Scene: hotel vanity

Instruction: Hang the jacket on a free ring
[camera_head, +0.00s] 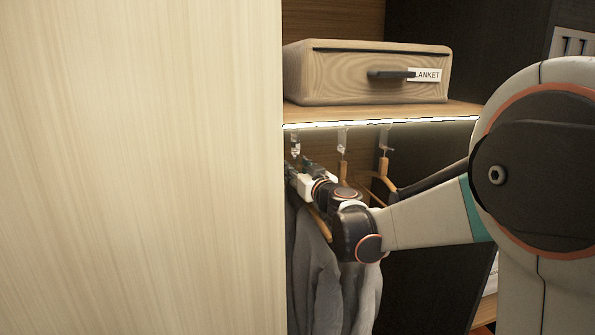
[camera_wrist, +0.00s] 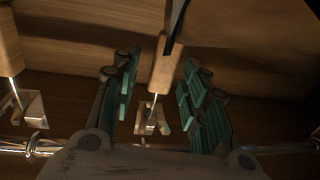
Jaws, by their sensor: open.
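The grey jacket (camera_head: 335,277) hangs below my gripper in the head view, on a wooden hanger (camera_head: 320,222) mostly hidden by my wrist. My gripper (camera_head: 294,172) is at the left of the opening, just under a metal ring (camera_head: 295,144), partly cut off by the light panel. In the wrist view my open fingers (camera_wrist: 158,78) stand either side of a wooden hanger neck (camera_wrist: 165,65), with gaps visible on both sides. Its hook meets a metal ring (camera_wrist: 150,118). Two more rings, middle (camera_head: 343,138) and right (camera_head: 384,138), carry wooden hangers.
A light wood panel (camera_head: 140,170) fills the left of the head view. A lit shelf (camera_head: 390,113) with a wooden blanket box (camera_head: 345,75) is above my gripper. In the wrist view another hanger (camera_wrist: 9,45) hangs at the left on its ring (camera_wrist: 32,108).

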